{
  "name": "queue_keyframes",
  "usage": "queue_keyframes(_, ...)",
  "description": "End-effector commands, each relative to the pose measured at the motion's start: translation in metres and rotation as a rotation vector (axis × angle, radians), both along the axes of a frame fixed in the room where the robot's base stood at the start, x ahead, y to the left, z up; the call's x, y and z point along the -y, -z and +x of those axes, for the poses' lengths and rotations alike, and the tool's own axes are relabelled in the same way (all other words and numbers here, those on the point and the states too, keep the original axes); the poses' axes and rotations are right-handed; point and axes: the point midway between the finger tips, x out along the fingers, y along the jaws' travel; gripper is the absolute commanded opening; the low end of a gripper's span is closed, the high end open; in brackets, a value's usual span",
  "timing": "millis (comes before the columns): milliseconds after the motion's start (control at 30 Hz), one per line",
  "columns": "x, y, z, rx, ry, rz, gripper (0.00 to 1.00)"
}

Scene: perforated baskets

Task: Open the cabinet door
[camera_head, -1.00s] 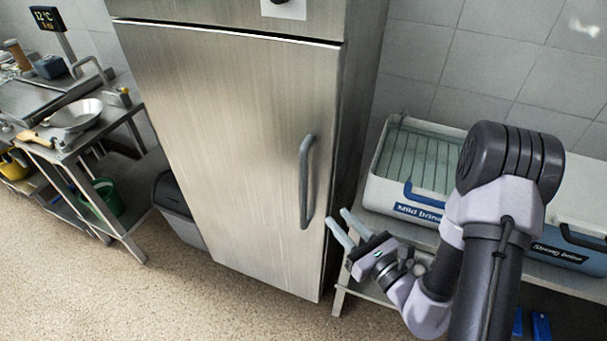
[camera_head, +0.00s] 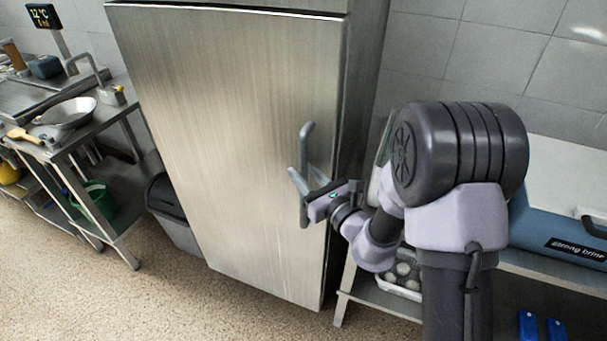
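The tall steel cabinet door (camera_head: 220,120) is shut, flush with its frame. Its grey vertical bar handle (camera_head: 305,140) is on the door's right side. My gripper (camera_head: 308,177) is at the middle of the handle, coming from the lower right. Its two light fingers are spread apart, one on each side of the bar as seen here. I cannot tell whether either finger touches it. The gripper body hides part of the handle's lower half.
A steel table (camera_head: 108,112) with a pan (camera_head: 68,112) stands at left, a dark bin (camera_head: 168,205) beside the cabinet. At right, a low table (camera_head: 375,292) holds a blue "Strong brine" box (camera_head: 560,225) close to my arm. Speckled floor in front is clear.

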Motion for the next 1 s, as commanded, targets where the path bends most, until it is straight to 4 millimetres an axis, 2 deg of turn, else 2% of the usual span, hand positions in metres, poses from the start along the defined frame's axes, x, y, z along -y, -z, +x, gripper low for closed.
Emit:
queue_keyframes(133, 0.0, 0.0002, -0.0002, 0.0, 0.0, 0.0, 0.29)
queue_keyframes(267, 0.0001, 0.0003, -0.0003, 0.0, -0.001, 0.0, 0.03)
queue_keyframes(300, 0.0002, 0.0003, -0.0004, -0.001, 0.0, -0.001, 0.0)
queue_keyframes(1000, 0.0003, 0.0007, -0.0007, -0.001, -0.001, -0.001, 0.0)
